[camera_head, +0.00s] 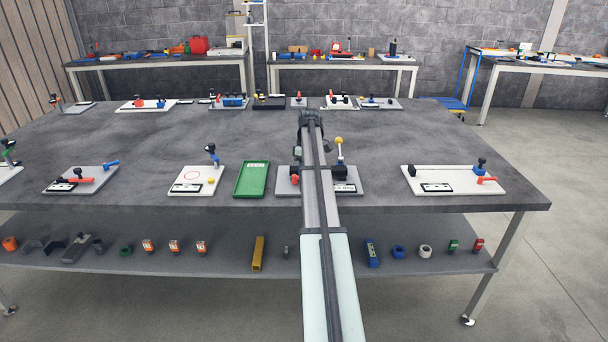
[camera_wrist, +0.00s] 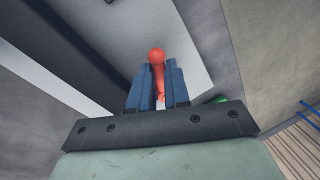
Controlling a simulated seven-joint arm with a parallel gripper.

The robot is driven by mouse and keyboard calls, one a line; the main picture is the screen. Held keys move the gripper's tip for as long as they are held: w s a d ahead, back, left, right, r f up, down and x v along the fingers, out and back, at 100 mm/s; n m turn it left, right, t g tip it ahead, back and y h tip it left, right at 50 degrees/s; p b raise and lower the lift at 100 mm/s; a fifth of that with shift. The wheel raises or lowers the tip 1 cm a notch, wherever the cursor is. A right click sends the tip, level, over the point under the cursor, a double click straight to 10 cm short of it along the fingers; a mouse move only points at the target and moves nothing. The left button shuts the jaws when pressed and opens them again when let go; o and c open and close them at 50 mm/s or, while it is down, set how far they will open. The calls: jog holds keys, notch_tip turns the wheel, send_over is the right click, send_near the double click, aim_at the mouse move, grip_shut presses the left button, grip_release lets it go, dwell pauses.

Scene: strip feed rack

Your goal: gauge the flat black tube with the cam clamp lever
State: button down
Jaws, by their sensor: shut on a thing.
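In the wrist view, my gripper (camera_wrist: 157,82) has its blue fingers shut on a red lever with a round ball end (camera_wrist: 157,54). A light plate lies behind it, with a broad dark grey bar (camera_wrist: 75,38) running diagonally at the left. I cannot tell whether that bar is the flat black tube. In the head view, my arm crosses over a grey plate (camera_head: 286,187) near the table's front edge and hides its middle. A small red part (camera_head: 295,180), a black block (camera_head: 340,172) and a yellow ball on an upright rod (camera_head: 339,141) show around my arm. My gripper's fingers are hidden there.
A green tray (camera_head: 251,179) lies just left of the grey plate. White plates with fixtures stand left (camera_head: 180,188) and right (camera_head: 450,188). More fixtures line the far table edge. A lower shelf (camera_head: 215,258) holds several small parts. The table's middle is clear.

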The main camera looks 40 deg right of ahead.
dwell(0.4)
jog(key=c, duration=1.1)
grip_release()
notch_tip(320, 180, up, 12)
jog(key=w+d, duration=0.1)
jog(key=d, duration=0.1)
jog(key=shift+f, duration=0.1)
dwell(0.4)
